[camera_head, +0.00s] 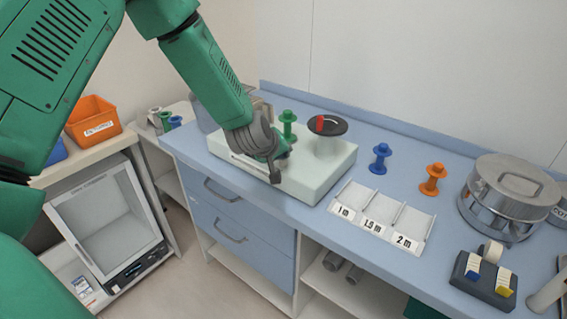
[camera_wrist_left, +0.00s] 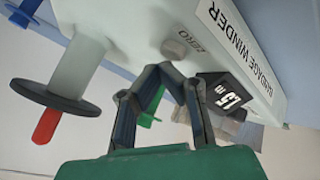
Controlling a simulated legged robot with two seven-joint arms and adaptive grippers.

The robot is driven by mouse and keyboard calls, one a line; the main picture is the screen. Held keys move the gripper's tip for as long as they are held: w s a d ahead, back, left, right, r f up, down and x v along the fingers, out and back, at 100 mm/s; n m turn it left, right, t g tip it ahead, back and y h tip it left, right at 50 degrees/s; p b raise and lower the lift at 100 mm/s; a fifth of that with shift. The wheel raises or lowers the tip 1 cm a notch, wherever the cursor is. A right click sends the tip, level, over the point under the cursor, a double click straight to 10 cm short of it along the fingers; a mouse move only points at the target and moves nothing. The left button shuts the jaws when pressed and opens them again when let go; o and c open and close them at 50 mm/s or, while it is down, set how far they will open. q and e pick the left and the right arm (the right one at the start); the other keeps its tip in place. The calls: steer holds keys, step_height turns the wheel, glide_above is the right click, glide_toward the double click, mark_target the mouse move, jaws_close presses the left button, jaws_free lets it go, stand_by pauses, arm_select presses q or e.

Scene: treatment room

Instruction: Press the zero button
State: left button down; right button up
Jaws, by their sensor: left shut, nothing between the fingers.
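The bandage winder (camera_head: 325,168) is a pale box on the blue counter, with a black disc and red handle on top. In the left wrist view its side (camera_wrist_left: 115,18) carries the words BANDAGE WINDER, and a round grey button (camera_wrist_left: 175,49) sits beside the label ZERO. In the head view my gripper and arm hide the button. My right gripper is out of view.
A green spool (camera_head: 288,124) is behind my gripper. Blue (camera_head: 380,158) and orange (camera_head: 433,179) spools stand right of the winder. A tray (camera_head: 384,212) marked 1 m, 1.5 m and 2 m lies in front. A metal drum (camera_head: 507,192) stands at right.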

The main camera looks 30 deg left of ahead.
mark_target(283, 162)
arm_select(q)
steer(key=shift+f, duration=0.5)
stand_by(0.7)
steer(key=shift+r, duration=0.15)
steer(key=shift+r+p, duration=0.55)
steer(key=shift+r, duration=0.25)
step_height(283, 162, up, 5)
steer(key=p, duration=0.4)
steer(key=shift+f, duration=0.1)
stand_by(0.7)
